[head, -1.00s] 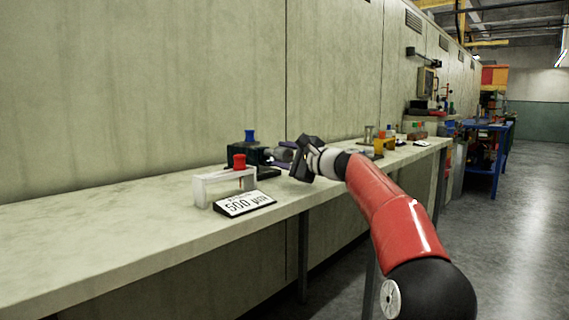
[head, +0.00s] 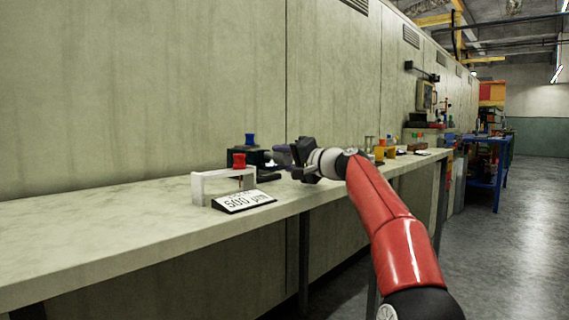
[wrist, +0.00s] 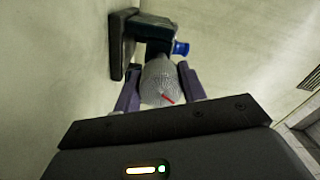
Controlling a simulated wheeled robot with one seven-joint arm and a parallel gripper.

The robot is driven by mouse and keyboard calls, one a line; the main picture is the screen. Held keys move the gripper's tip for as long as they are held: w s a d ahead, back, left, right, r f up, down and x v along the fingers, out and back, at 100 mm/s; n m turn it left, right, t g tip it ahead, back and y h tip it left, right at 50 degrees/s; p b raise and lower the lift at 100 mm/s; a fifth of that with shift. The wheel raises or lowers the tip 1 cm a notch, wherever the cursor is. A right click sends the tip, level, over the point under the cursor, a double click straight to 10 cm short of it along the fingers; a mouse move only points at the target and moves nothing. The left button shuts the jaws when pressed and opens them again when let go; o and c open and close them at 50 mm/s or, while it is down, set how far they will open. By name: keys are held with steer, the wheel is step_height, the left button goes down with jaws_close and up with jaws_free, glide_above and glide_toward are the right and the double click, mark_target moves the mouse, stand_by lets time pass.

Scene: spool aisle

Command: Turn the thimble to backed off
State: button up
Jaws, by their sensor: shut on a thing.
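The thimble (wrist: 158,82) is a ridged grey cylinder with a short red mark, in the middle of the wrist view. My gripper (wrist: 160,92) has a purple-grey finger on each side of it and is shut on it. The thimble sits on a dark block-shaped body (wrist: 152,32) with a blue knob (wrist: 181,48) on it. In the head view my gripper (head: 290,158) reaches in from the right at the dark body (head: 255,156), and its blue knob (head: 249,140) stands on top. The thimble is mostly hidden there by my gripper.
A white bracket (head: 200,188) with a red knob (head: 239,160) stands in front of the body. A tilted sign (head: 243,201) reading 500 µm lies beside it on the long bench (head: 110,225). Yellow and other small items (head: 380,150) stand further right. The bench's left is clear.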

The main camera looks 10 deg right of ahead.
steer(key=shift+f+n+b, duration=0.15)
steer(key=shift+n+b, duration=0.15)
steer(key=shift+n, duration=0.9)
steer(key=o, duration=1)
steer(key=shift+s+d, duration=0.3)
steer(key=shift+s, duration=0.05)
steer(key=v, duration=0.7)
steer(key=shift+a, duration=0.1)
